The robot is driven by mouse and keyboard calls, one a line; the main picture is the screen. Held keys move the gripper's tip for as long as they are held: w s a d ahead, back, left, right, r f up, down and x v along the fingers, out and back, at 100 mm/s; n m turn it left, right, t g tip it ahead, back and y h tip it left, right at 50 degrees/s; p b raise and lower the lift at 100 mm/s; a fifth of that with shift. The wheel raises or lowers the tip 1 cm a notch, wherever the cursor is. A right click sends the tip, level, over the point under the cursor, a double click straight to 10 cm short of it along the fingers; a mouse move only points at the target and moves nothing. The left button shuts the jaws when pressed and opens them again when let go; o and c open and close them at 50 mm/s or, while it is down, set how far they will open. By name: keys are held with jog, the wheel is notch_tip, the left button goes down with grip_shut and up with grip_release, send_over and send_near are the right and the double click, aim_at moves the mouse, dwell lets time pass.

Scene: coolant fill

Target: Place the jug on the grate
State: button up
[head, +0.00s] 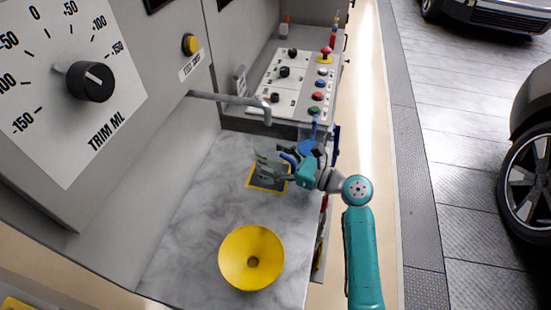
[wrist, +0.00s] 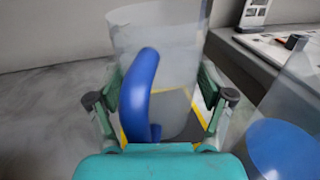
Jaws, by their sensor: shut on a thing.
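The jug (wrist: 165,40) is clear and greyish with a blue handle (wrist: 140,90). It stands upright between the fingers of my gripper (wrist: 160,100) in the wrist view, and the gripper is shut on it at the handle side. In the head view, my gripper (head: 286,165) and the jug are over the grate (head: 266,184), a dark square with a yellow border. The yellow border also shows around and through the jug in the wrist view. I cannot tell whether the jug's base touches the grate. The jug's far side is partly hidden.
A yellow funnel (head: 251,258) lies on the marble counter (head: 200,215) in front. A grey spout pipe (head: 232,98) reaches out behind the grate. A clear object with a blue part (wrist: 283,148) is close on the right in the wrist view. A button panel (head: 290,80) is behind.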

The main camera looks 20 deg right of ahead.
jog(key=shift+f, duration=0.1)
jog(key=o, duration=1)
jog(key=shift+s+d, duration=0.15)
jog(key=v, duration=1.1)
jog(key=shift+s+d, duration=0.2)
jog(key=shift+s, duration=0.05)
jog(key=shift+s+d, duration=0.1)
